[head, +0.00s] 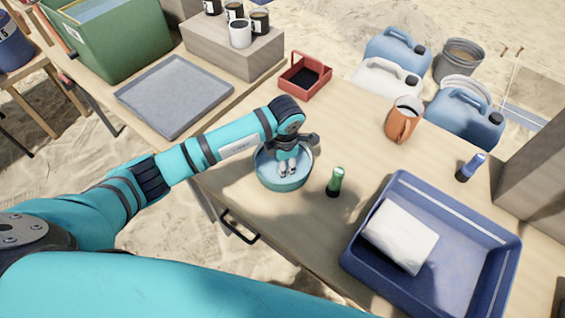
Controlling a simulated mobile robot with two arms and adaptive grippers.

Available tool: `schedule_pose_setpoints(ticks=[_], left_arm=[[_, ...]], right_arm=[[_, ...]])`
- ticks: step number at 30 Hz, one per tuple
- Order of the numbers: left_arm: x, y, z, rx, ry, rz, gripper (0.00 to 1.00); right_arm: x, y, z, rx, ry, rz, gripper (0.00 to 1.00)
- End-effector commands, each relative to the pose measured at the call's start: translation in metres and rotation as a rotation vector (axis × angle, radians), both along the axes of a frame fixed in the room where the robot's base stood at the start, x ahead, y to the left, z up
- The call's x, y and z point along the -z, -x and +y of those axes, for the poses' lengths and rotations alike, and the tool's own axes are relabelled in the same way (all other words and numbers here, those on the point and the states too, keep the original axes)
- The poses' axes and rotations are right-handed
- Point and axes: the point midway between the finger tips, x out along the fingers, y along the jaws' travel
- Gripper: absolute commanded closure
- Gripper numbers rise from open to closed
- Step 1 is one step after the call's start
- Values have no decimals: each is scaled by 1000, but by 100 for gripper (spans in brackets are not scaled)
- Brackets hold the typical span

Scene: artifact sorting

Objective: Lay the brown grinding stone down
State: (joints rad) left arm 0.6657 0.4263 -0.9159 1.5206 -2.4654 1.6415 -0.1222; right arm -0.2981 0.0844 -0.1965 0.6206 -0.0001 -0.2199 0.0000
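My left gripper (288,170) points down into a round teal bowl (286,184) on the wooden table (340,115). Its fingertips are close together inside the bowl's rim. I cannot tell whether they are shut or hold anything. I cannot make out a brown grinding stone anywhere; the gripper and the near wall hide part of the bowl's inside. My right gripper is not in view.
A green-topped marker (335,181) stands just right of the bowl. A blue tray (450,290) holds a white bundle (400,238). Around the table are a red box (304,84), an orange jug (402,120), a blue-topped marker (470,167) and a grey tray (172,95).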

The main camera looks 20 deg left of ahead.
Motion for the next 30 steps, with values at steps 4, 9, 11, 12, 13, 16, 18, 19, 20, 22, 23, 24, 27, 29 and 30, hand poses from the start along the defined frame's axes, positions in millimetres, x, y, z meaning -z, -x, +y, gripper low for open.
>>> schedule_pose_setpoints(ticks=[4, 9, 11, 12, 13, 16, 18, 19, 20, 22, 23, 24, 27, 29, 30], left_arm=[[3, 0, 0, 0, 0, 0, 61], [3, 0, 0, 0, -1, 1, 43], [3, 0, 0, 0, -1, 1, 43], [3, 0, 0, 0, -1, 1, 43], [3, 0, 0, 0, -1, 1, 43], [2, 0, 0, 0, -1, 1, 43], [-2, 0, 0, 0, 1, 1, 43], [-4, 0, 0, 0, 1, -1, 43], [-7, 0, 0, 0, 1, -2, 43], [-17, 0, -1, 1, 0, -4, 43], [-23, 0, -1, 1, 0, -4, 43], [-31, 1, -1, 1, 0, -5, 43], [-54, 2, -3, 2, 0, -6, 43], [-67, 4, -3, 2, 0, -5, 43], [-75, 3, -4, 1, 1, -6, 43]], right_arm=[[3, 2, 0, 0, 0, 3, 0], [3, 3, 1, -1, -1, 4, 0], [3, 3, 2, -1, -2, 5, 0], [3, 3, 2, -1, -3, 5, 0], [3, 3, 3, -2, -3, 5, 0], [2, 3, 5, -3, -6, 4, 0], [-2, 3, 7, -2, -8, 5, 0], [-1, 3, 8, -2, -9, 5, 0], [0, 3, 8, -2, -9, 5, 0], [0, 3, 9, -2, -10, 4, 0], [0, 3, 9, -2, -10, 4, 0], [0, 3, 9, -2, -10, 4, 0], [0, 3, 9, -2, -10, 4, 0], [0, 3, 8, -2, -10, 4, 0], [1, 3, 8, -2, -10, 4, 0]])
